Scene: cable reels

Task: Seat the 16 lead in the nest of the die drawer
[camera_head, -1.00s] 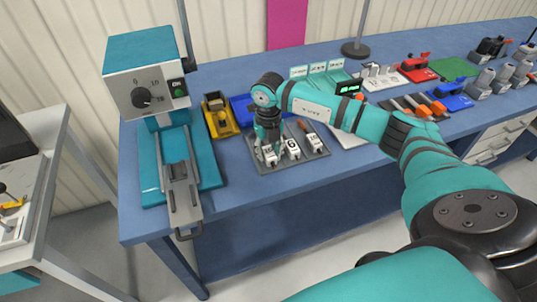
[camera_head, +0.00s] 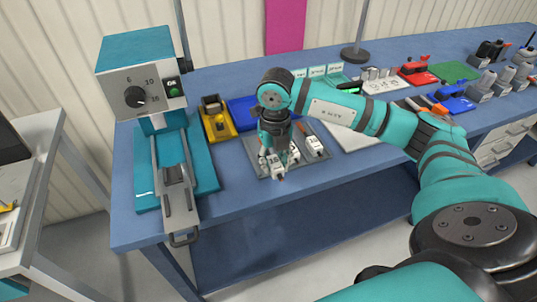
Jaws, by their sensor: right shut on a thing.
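The right gripper (camera_head: 277,150) points down over the grey tray (camera_head: 300,170) on the blue bench. It is shut on a white-ended lead (camera_head: 278,171) near the tray's front edge; its number cannot be read. A second white-ended lead (camera_head: 315,146) lies at the tray's right, and another sits partly hidden behind the gripper. The die drawer (camera_head: 178,198) is the grey metal slide of the teal press (camera_head: 143,95). It is pulled forward, with its handle (camera_head: 185,237) past the bench edge. Its nest is too small to make out. The left gripper is out of view.
A yellow tool (camera_head: 217,120) and a blue bin (camera_head: 243,112) stand behind the tray. A white board (camera_head: 355,135), red and blue tools and grey holders fill the right side. The bench front between press and tray is clear.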

